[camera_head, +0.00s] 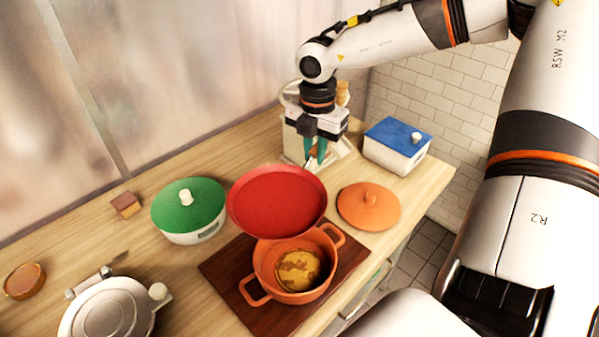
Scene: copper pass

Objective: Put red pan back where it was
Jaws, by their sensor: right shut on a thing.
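The red pan (276,200) is a round red shape in the middle of the view, above the counter and just behind the orange pot. My right gripper (314,160) comes down from the upper right and is shut on the pan at its far right edge. The pan's handle is mostly hidden by the gripper. The pan overlaps the back rim of the orange pot (262,262) in the picture; I cannot tell whether they touch. My left gripper does not show.
The pot holds something yellow-brown and stands on a dark wooden board (222,268). An orange lid (368,206) lies to the right. A green-lidded pot (188,208) stands left, a blue-lidded box (396,144) back right. A round metal appliance (108,308) is front left.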

